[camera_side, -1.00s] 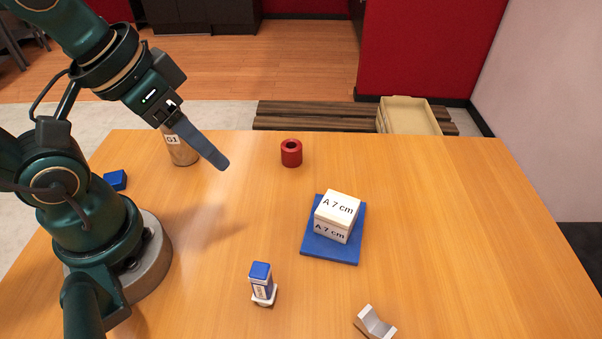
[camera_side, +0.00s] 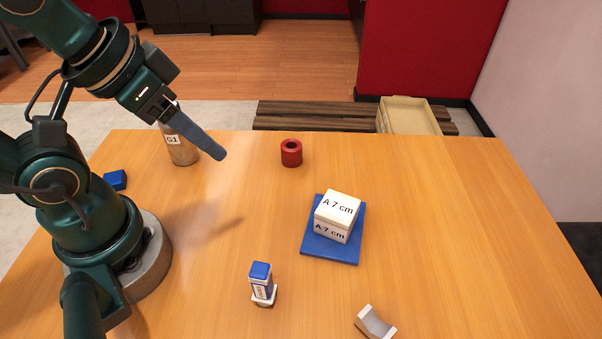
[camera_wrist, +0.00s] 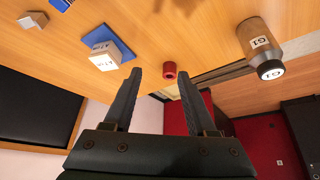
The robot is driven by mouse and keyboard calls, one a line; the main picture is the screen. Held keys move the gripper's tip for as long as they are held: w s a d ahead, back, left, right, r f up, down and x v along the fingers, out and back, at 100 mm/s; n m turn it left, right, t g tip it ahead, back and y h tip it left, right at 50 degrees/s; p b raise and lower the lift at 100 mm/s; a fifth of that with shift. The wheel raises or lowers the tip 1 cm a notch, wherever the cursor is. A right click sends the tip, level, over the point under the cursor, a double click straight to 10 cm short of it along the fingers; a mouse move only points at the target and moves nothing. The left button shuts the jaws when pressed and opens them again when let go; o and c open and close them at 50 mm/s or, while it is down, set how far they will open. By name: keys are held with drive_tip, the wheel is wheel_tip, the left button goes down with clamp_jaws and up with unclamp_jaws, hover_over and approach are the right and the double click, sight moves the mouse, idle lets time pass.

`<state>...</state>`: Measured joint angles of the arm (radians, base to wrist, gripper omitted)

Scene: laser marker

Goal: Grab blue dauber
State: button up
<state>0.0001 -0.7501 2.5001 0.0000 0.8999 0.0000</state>
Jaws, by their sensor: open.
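The blue dauber (camera_side: 262,284) is a small white-and-blue bottle with a blue cap, upright on a white base near the front middle of the table. In the wrist view, a blue-and-white piece that looks like it (camera_wrist: 62,4) is cut off by the top edge. My gripper (camera_side: 222,155) is in the air at the back left, well apart from the dauber. In the wrist view, the two fingers of my gripper (camera_wrist: 160,72) are spread with nothing held between them.
A white block marked "A 7 cm" (camera_side: 338,216) sits on a blue plate (camera_side: 330,251). The table's right side is clear.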

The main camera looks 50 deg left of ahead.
idle(0.3)
drive_tip(key=o, duration=0.4)
drive_tip(key=shift+c, duration=0.2)
drive_tip(key=n+g+h, duration=0.5)
drive_tip(key=g+h, duration=0.1)
drive_tip(key=g, duration=0.2)
approach(261, 278)
drive_tip(key=w+a+f, duration=0.2)
drive_tip(key=a+f, duration=0.1)
drive_tip(key=a, duration=0.1)
drive_tip(key=f+n+h, duration=0.1)
drive_tip(key=w+d+f+n+g+h, duration=0.1)
drive_tip(key=f, duration=0.1)
drive_tip(key=f+n+g+h, duration=0.1)
drive_tip(key=f+n, duration=0.1)
drive_tip(key=shift+w+d, duration=0.2)
drive_tip(key=shift+d, duration=0.1)
drive_tip(key=f+n+g+h, duration=0.1)
drive_tip(key=f, duration=0.1)
drive_tip(key=s+f+n+h, duration=0.1)
drive_tip(key=f+n, duration=0.1)
drive_tip(key=shift+s+d+f+g+h, duration=0.1)
drive_tip(key=shift+d+f+g+h, duration=0.1)
drive_tip(key=shift+g+h, duration=0.15)
drive_tip(key=shift+s+d+f, duration=0.1)
drive_tip(key=shift+s+f, duration=0.2)
drive_tip(key=shift+s, duration=0.05)
drive_tip(key=shift+x, duration=2.35)
